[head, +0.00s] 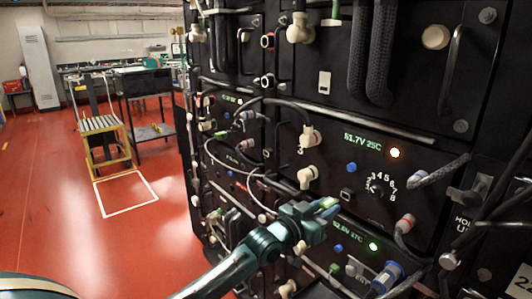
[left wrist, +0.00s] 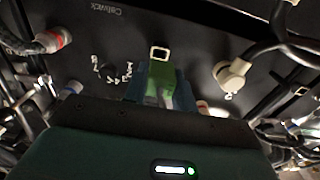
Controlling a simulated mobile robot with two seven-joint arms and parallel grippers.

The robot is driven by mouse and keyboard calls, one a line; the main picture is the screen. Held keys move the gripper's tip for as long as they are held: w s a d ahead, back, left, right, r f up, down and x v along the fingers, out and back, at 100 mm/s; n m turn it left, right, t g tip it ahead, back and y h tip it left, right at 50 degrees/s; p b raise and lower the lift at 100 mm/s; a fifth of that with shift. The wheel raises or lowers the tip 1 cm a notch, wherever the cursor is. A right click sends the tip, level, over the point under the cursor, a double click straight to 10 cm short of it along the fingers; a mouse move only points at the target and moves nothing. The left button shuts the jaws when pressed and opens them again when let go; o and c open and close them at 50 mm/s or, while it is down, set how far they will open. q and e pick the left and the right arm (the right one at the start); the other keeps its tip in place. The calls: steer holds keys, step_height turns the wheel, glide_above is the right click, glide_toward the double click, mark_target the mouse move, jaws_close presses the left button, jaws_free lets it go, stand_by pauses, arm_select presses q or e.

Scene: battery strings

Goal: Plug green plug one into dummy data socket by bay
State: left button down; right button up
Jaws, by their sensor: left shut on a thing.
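My left gripper (head: 318,212) reaches in from the lower left in front of the black battery panel. It is shut on a green plug (head: 328,203), whose tip points toward the panel. In the left wrist view the green plug (left wrist: 158,80) sits between the dark fingers. A small square pale-rimmed socket (head: 348,194) is on the panel beside the numbered dial; it also shows in the left wrist view (left wrist: 160,53), straight beyond the plug's tip. I cannot tell whether plug and socket touch. My right gripper is not in view.
A pale round connector (head: 307,177) and several cables are close around the gripper.

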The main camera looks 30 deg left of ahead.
arm_select(q)
steer(key=shift+p+v, duration=0.9)
steer(key=shift+v, duration=0.65)
steer(key=shift+s, duration=0.2)
